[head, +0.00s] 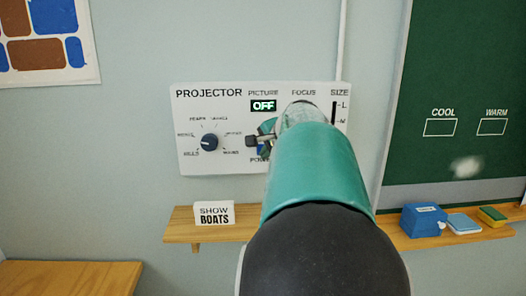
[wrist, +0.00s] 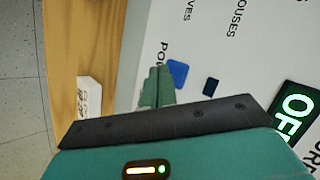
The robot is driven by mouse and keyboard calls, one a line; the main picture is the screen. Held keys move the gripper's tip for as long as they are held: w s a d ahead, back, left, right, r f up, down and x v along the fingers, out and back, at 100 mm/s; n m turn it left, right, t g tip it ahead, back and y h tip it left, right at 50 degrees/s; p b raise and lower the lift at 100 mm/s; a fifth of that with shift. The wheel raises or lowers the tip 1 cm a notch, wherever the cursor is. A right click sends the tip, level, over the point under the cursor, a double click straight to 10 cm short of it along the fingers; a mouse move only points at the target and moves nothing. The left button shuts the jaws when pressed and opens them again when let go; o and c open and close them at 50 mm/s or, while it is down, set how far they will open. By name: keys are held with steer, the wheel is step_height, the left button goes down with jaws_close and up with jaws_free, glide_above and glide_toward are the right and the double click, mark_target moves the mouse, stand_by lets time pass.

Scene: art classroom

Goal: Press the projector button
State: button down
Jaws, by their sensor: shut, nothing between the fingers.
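The white projector panel (head: 222,101) is on the wall and also fills the right of the wrist view (wrist: 215,50). Its picture display (head: 264,105) reads OFF in green. A blue button (wrist: 178,72) sits by a partly hidden label starting "PO" in the wrist view. In the head view my arm and gripper cover most of that area. My gripper (wrist: 157,78) is shut and empty, its fingertips appearing just beside the blue button. I cannot tell whether they touch the panel. A small dark blue square (wrist: 210,86) lies between the button and the display.
A dark blue dial (head: 209,142) is on the panel's left. Below is a wooden shelf (head: 185,235) with a "SHOW BOATS" card (head: 214,213). A blue box (head: 423,220) and sponges stand right of my arm, under the green board (head: 460,80).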

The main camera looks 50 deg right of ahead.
steer(key=shift+s+a, duration=0.15)
steer(key=shift+a, duration=0.05)
steer(key=s+a, duration=0.3)
steer(key=shift+a, duration=0.3)
stand_by(0.4)
steer(key=shift+a, duration=0.1)
